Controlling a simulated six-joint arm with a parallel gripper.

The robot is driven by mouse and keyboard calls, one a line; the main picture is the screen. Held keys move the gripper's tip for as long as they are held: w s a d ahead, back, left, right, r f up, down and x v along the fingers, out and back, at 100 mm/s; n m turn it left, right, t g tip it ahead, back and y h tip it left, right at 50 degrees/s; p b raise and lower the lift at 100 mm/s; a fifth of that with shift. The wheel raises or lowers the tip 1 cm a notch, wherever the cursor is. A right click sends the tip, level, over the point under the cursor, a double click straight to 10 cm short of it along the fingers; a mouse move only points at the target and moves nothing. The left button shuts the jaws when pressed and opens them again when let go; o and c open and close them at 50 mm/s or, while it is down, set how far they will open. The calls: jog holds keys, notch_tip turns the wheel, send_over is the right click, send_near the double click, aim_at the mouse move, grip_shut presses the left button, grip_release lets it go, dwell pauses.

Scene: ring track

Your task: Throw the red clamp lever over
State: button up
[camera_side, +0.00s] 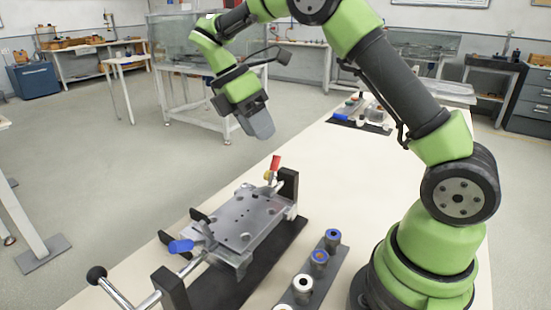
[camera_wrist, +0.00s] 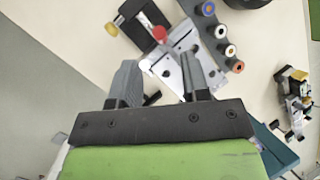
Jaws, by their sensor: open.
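The red clamp lever (camera_side: 275,162) stands up at the far end of the grey metal fixture (camera_side: 240,222), beside a black upright block. In the wrist view the red tip (camera_wrist: 159,34) shows above and between my fingers, next to the fixture plate (camera_wrist: 172,66). My gripper (camera_side: 258,124) hangs in the air above and to the left of the lever in the side view, apart from it. In the wrist view my gripper (camera_wrist: 155,72) has its two fingers spread with nothing held between them. The fingers partly cover the fixture there.
A blue lever (camera_side: 181,246) sits at the fixture's near end. A black ball-ended handle (camera_side: 97,275) sticks out at the front left. A dark rail (camera_side: 315,270) with several rings or bushings lies to the right. Small parts (camera_side: 360,112) lie at the table's far end.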

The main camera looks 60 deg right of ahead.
aim_at(276, 159)
jog(key=x, duration=0.7)
jog(key=shift+s+d+f, duration=0.1)
jog(key=shift+s+f, duration=0.05)
jog(key=shift+f, duration=0.15)
